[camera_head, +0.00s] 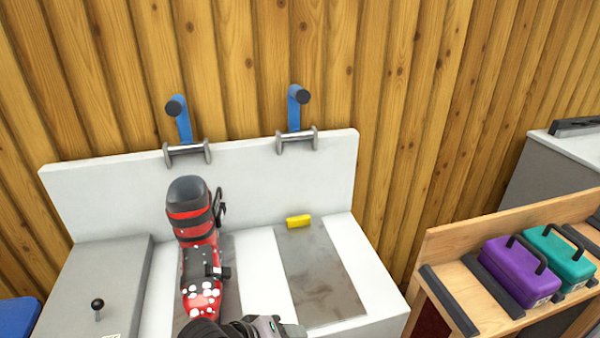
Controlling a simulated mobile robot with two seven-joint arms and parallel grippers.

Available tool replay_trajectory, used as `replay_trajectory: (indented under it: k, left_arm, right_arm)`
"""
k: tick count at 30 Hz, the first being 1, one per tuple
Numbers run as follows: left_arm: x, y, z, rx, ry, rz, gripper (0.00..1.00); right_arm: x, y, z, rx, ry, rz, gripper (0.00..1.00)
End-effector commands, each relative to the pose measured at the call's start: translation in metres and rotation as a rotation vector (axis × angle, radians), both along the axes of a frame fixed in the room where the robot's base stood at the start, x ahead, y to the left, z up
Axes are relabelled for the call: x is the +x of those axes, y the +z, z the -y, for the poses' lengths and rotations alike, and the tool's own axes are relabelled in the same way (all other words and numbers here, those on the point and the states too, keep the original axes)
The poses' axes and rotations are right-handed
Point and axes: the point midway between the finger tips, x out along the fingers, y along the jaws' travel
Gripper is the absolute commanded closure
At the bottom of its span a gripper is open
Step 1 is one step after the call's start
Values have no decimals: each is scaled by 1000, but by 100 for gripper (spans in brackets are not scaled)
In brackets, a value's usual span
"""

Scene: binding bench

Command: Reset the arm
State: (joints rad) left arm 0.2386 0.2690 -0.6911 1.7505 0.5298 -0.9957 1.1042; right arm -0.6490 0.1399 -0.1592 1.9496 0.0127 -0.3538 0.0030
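No gripper fingers show clearly in the head view. A dark grey and black mechanical part, probably of one of my arms, enters at the bottom edge in front of the bench, and I cannot tell which arm it is. A red and black ski boot (194,229) with white spots stands on the left grey plate of the white bench (256,285). Two blue lever arms (184,120) (294,110) with black knobs rise from metal bars on the bench's back panel. Both point upward.
A yellow block (298,221) lies at the back of the right grey plate (320,275). A grey box (100,285) with a black knob stands left. A wooden rack (470,270) at right holds a purple case (520,270) and a teal case (560,256).

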Motion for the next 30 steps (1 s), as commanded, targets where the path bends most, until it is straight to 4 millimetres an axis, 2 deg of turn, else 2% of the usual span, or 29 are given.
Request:
replay_trajectory:
  k: [5,8,15,21,25,30]
  left_arm:
    - [-20,-25,-25,55,-24,192,54]
    - [-33,-38,-47,131,-34,299,54]
    - [-79,-67,-114,422,-90,508,54]
    - [-117,-79,-159,660,-174,600,54]
    - [-129,-80,-173,739,-211,627,54]
    - [-131,-80,-177,762,-223,634,54]
  right_arm:
    - [0,0,0,0,0,-1,57]
    - [0,0,0,0,0,-1,57]
    - [0,0,0,0,0,-1,57]
    - [-1,0,0,0,0,-1,57]
    - [-1,0,0,0,0,-1,57]
    - [-1,-1,0,0,0,-2,57]
